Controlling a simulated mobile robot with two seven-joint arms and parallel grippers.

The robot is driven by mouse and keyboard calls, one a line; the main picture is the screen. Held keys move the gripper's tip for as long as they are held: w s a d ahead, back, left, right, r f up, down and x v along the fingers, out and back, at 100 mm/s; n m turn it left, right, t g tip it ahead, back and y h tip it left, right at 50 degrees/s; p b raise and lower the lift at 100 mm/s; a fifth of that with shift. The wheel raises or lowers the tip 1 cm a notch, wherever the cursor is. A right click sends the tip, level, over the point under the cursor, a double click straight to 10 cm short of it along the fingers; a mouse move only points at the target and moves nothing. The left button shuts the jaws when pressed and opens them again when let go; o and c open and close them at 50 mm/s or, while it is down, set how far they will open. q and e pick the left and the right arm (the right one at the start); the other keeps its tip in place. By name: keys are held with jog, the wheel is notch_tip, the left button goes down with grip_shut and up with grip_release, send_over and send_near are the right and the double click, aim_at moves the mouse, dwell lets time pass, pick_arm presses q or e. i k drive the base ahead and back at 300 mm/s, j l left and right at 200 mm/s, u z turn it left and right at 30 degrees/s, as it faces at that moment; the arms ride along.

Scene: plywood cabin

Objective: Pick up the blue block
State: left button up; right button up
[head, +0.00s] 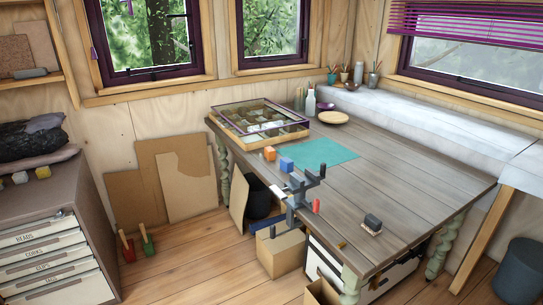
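The blue block (287,164) sits on the grey plank table (400,180) near its left edge. It is beside the left corner of a teal mat (325,153). An orange block (269,153) stands just behind it and to the left, apart from it. Neither of my grippers shows in the head view, so their state and position cannot be seen. Nothing is seen holding the blue block.
A dark grey clamp-like fixture (297,190) stands at the table's left edge, close in front of the blue block. A glass-topped case (262,118) is behind the blocks. A small dark block-like item (372,223) lies near the front. The table's middle right is clear.

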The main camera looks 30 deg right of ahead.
aim_at(286, 165)
jog(key=i+j+z, duration=0.15)
jog(key=i, duration=1.25)
jog(key=i+z, duration=0.35)
jog(key=i, duration=0.3)
jog(key=i+j+z, duration=0.1)
jog(key=i+z, duration=0.3)
jog(key=i, duration=0.25)
jog(key=i+z, duration=0.25)
jog(key=z, duration=0.2)
